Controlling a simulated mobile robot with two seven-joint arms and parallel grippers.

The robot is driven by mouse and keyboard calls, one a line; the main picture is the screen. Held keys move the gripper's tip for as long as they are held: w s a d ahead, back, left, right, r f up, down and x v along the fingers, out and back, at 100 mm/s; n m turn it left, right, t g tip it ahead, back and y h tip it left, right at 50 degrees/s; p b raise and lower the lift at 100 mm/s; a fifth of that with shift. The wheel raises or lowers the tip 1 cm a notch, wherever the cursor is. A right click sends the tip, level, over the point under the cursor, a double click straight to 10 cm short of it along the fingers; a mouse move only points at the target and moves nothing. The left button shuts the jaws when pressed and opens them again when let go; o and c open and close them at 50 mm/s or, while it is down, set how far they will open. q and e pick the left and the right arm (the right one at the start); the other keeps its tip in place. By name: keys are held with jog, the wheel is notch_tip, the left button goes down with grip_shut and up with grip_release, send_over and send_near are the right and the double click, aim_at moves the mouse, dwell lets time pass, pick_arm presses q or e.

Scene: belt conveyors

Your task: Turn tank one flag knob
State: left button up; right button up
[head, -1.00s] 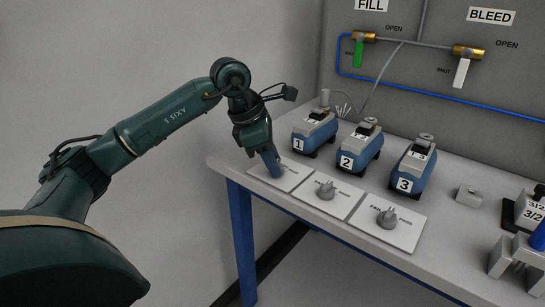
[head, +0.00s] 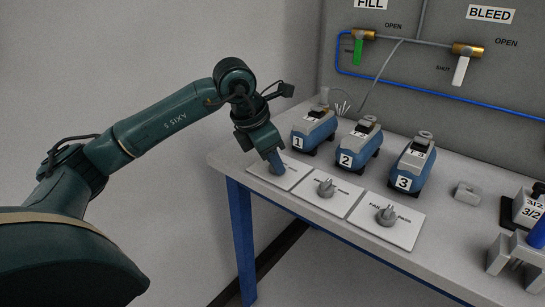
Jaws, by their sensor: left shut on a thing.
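The tank one flag knob (head: 279,171) is on the leftmost white plate (head: 294,177), in front of the blue tank marked 1 (head: 314,131). My left gripper (head: 276,163) points down over this knob and is shut on it, hiding most of it. The middle plate has a grey flag knob (head: 326,188), and the right plate has another grey flag knob (head: 387,214). Tank 2 (head: 359,145) and tank 3 (head: 413,164) stand behind those plates. My right gripper is not in view.
The plates lie along the front edge of a grey table (head: 455,240) with blue legs. A small grey block (head: 467,193) and a fixture marked 3/2 (head: 530,208) stand to the right. A wall panel carries a green FILL lever (head: 358,51) and a white BLEED lever (head: 461,71).

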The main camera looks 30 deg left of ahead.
pick_arm(q)
jog(key=shift+d+f, duration=0.1)
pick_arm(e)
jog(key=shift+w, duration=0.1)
pick_arm(q)
jog(key=o, duration=0.9)
jog(key=shift+o, duration=0.2)
jog(key=p+v, duration=0.1)
jog(key=v, duration=1.2)
jog(key=shift+p, duration=0.4)
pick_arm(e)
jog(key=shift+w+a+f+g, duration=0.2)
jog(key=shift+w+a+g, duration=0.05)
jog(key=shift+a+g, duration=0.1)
pick_arm(q)
jog(key=shift+s, duration=0.1)
